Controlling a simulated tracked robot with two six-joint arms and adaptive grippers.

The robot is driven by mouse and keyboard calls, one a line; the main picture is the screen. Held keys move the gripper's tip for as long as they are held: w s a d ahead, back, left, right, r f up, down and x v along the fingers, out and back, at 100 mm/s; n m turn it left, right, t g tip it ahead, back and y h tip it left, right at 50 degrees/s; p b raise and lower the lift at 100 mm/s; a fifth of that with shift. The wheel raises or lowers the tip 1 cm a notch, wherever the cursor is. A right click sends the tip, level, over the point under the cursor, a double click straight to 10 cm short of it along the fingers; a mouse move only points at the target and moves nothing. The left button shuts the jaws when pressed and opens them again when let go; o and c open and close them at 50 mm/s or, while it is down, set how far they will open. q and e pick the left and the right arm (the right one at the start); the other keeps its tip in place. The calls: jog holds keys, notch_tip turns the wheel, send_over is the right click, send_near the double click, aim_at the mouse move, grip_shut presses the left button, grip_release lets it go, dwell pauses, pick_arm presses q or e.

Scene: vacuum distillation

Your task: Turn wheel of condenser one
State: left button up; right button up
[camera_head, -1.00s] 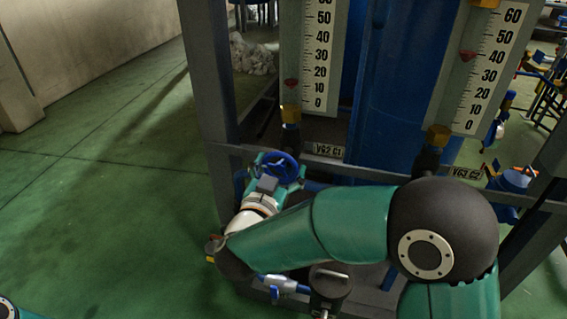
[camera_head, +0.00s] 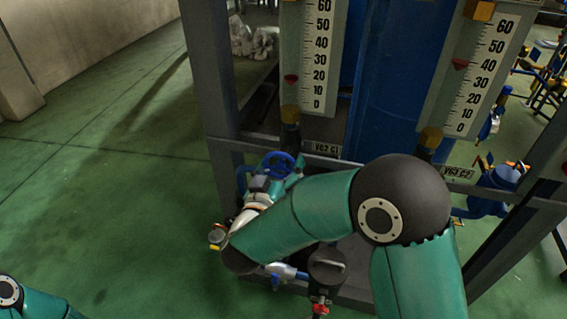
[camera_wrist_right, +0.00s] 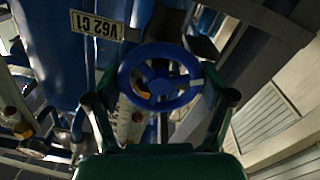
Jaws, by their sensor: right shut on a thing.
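The blue handwheel of condenser one (camera_head: 278,164) stands beside the grey frame, left of the plate reading V62 C1 (camera_head: 321,149). In the right wrist view the wheel (camera_wrist_right: 160,77) fills the middle, with its rim and spokes showing. My right gripper (camera_head: 276,178) is at the wheel, with its fingers partly hidden by the wheel and wrist. In the wrist view the two dark fingers of the right gripper (camera_wrist_right: 162,97) lie on opposite sides of the wheel, shut on it. My left gripper is out of view; only part of that arm shows at the bottom left.
Two scaled gauges (camera_head: 307,60) (camera_head: 476,70) stand above in front of a blue vessel (camera_head: 396,80). A second plate (camera_head: 457,172) and blue valve parts (camera_head: 488,195) sit to the right. The green floor (camera_head: 95,200) on the left is clear.

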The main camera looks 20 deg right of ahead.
jog(key=shift+f, duration=0.25)
jog(key=o, duration=0.8)
jog(key=shift+o, duration=1.1)
jog(key=shift+r, duration=0.15)
jog(key=v, duration=1.2)
